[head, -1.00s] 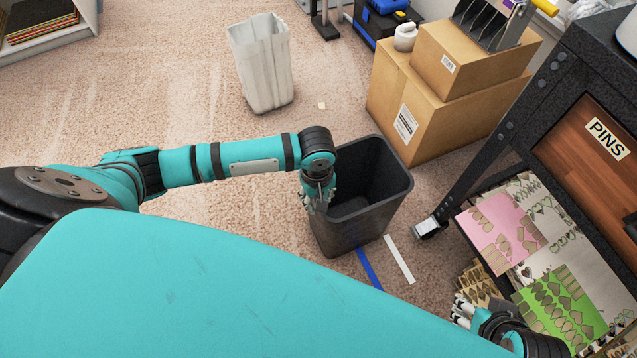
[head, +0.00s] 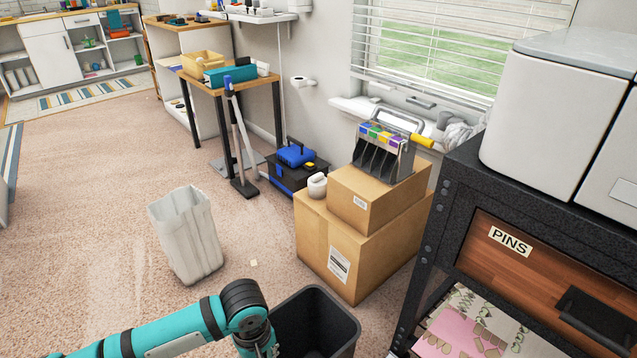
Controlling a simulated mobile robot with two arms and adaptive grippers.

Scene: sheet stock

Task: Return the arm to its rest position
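My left arm, teal with black joints, comes in from the lower left in the head view. Its black wrist is at the left edge of a dark open bin (head: 338,325). My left gripper (head: 262,352) points down and is mostly cut off by the bottom edge, so its fingers cannot be judged. My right arm and gripper are outside the view.
A white bin (head: 186,235) stands on the carpet at left. Stacked cardboard boxes (head: 335,245) stand behind the dark bin. A black bench (head: 465,175) with a PINS drawer fills the right.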

